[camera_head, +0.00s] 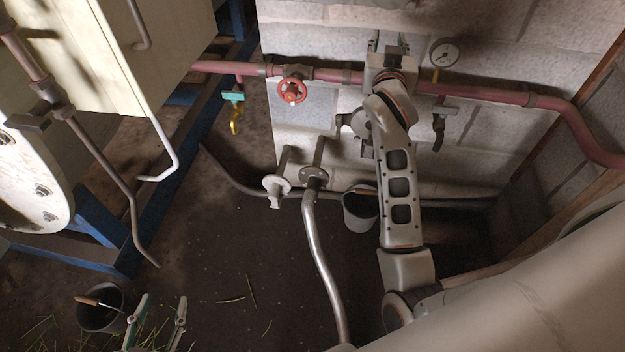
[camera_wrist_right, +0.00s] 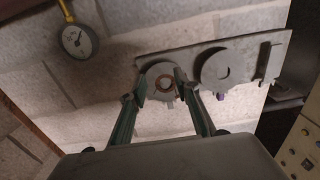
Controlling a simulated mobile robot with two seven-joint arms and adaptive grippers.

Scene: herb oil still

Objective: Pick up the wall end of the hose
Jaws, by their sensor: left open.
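A smooth silver-grey tube (camera_head: 322,262), which looks like the hose, bends down from a round flange (camera_head: 314,177) low on the wall and runs to the bottom edge. Its lower end is hidden. My right gripper (camera_head: 388,42) is up by the wall, above that flange. My left gripper (camera_head: 163,302) is open and empty at the lower left, far from the tube.
A pink pipe (camera_head: 330,74) with a red valve wheel (camera_head: 292,90) crosses the wall. A gauge (camera_head: 444,53) is right of my right arm. A grey bucket (camera_head: 360,212) stands by the wall. A dark bucket (camera_head: 100,318) is beside my left gripper.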

